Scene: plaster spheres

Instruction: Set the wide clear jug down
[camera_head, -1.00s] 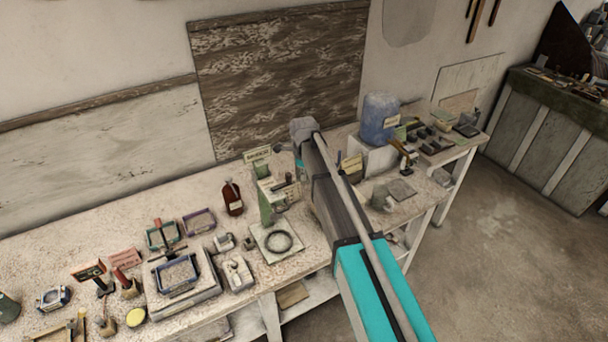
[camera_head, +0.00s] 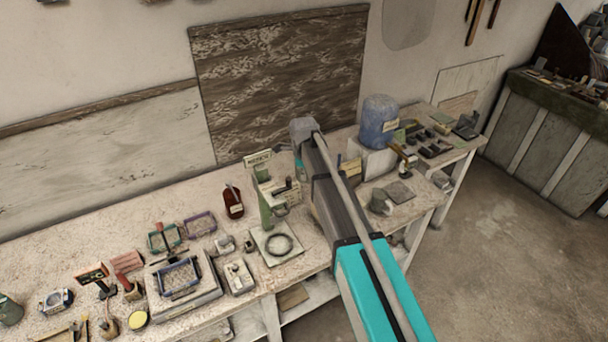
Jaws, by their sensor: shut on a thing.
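My arm (camera_head: 335,210) reaches in from the lower right over the bench. Its far end is above the middle of the bench. My gripper is hidden behind the arm, so I cannot see its fingers or what is between them. I cannot make out a wide clear jug for certain. A small greyish cup-like vessel (camera_head: 381,203) shows just right of the arm, partly hidden by it, low over or on the bench. I cannot tell whether it is the jug or whether anything touches it.
A blue container (camera_head: 379,122) stands on a white block behind the arm. A flat grey slab (camera_head: 400,192) lies right of the vessel. A green-posted stand (camera_head: 266,208) and a brown bottle (camera_head: 233,200) are left of the arm. Trays and tools crowd the left bench.

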